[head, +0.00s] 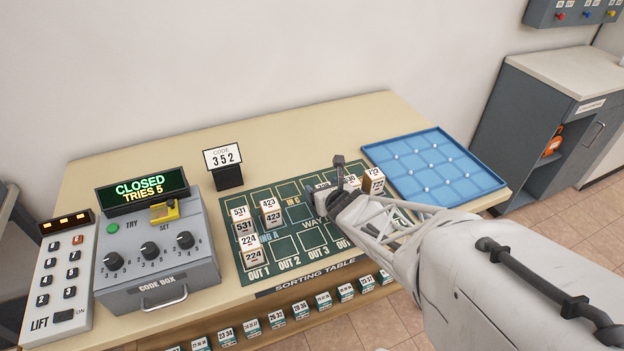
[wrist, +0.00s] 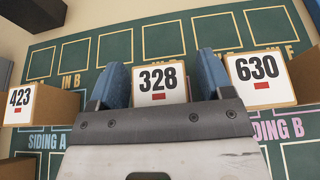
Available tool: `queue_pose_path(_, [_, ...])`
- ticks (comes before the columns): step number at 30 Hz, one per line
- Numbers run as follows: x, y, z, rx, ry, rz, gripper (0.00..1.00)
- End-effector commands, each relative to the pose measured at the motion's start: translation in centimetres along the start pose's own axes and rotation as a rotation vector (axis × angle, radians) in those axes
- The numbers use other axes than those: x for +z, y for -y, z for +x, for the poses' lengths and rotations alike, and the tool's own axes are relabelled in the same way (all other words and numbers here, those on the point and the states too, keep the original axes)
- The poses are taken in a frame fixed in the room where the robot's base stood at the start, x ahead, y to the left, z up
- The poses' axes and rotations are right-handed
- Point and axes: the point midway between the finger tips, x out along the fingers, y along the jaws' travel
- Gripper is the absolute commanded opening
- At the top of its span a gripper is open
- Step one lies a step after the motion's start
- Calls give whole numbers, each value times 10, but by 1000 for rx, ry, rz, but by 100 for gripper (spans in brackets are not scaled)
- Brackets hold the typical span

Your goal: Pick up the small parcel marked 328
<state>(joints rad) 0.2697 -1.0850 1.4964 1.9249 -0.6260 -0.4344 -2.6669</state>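The small parcel marked 328 (wrist: 158,82) shows its white label in the middle of the wrist view. My gripper (wrist: 160,75) has a blue finger on each side of it. The fingers are close to its sides, and I cannot tell whether they press on it. The gripper body hides its lower part. In the head view my gripper (head: 340,182) is low over the sorting table (head: 305,263), among the parcels at the right of the board. There the arm and gripper partly cover the parcels, so 328 cannot be read clearly.
Parcel 630 (wrist: 262,77) stands close beside the right finger; parcel 423 (wrist: 30,103) is farther left. Stacked parcels (head: 243,227) stand at the board's left. A blue tray (head: 480,187) lies at right, a code box (head: 157,265) at left, and a 352 sign (head: 223,157) behind.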

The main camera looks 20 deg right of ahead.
Motion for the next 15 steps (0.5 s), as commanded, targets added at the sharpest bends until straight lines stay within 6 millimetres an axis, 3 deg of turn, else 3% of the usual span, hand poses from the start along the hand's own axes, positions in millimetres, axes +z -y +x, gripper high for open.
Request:
queue_pose_path(1, [0,0,0,0,0,0,65])
queue_pose_path(9, [0,0,0,0,0,0,24])
queue_pose_path(15, [0,0,0,0,0,0,22])
